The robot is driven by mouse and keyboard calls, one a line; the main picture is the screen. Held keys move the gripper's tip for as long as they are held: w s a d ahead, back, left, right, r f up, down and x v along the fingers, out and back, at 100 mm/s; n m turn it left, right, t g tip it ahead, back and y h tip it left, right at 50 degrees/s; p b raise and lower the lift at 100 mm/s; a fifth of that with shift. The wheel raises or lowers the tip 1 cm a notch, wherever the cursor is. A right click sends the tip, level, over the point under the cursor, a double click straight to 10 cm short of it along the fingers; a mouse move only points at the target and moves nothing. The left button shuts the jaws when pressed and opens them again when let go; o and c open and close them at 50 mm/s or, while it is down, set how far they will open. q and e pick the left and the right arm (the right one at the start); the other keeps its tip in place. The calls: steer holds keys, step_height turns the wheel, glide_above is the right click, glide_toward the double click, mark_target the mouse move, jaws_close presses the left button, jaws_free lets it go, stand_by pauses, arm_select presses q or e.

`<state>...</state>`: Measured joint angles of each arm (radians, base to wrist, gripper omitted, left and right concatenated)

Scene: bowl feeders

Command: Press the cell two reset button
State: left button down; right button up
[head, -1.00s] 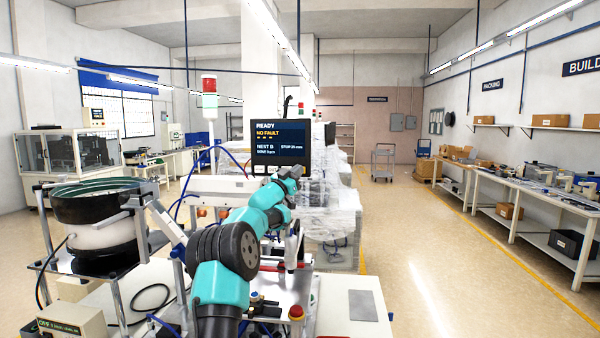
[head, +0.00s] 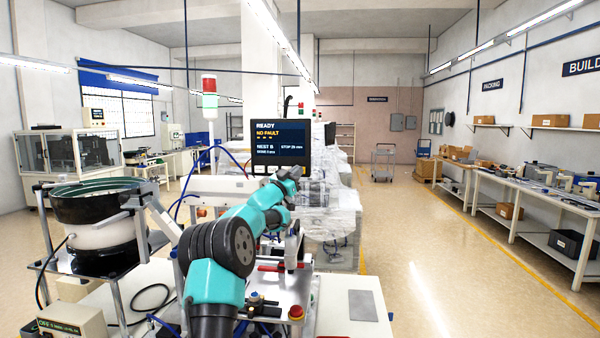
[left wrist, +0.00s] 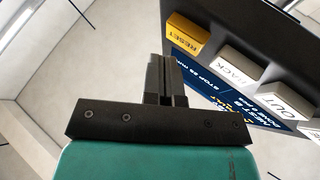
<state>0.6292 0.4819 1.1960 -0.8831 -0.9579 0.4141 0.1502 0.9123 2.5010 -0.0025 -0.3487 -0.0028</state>
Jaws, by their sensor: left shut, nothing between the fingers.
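A dark control panel (head: 280,140) faces me in the head view, its screen reading READY and NO FAULT. The left wrist view shows its yellow RESET button (left wrist: 187,33) beside white buttons, one marked BACK (left wrist: 233,66) and one OUT (left wrist: 286,101). My left gripper (head: 293,172) is at the panel's lower right corner in the head view. In the left wrist view its closed, empty fingers (left wrist: 167,60) point toward the panel, just below and left of the RESET button. I cannot tell whether they touch it. In the head view the RESET button is hidden behind my gripper. My right gripper is out of view.
A bowl feeder (head: 97,203) stands on a frame at the left. A red mushroom button (head: 296,313) sits on the bench below my arm, near a grey plate (head: 362,305). The floor at right is open.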

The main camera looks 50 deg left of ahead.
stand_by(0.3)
arm_select(q)
steer(key=s+d, duration=0.1)
steer(key=s, duration=0.1)
steer(key=s+d, duration=0.2)
steer(key=shift+d, duration=0.1)
stand_by(0.5)
step_height(320, 180, up, 6)
steer(key=s+d, duration=0.2)
steer(key=shift+s, duration=0.1)
stand_by(1.1)
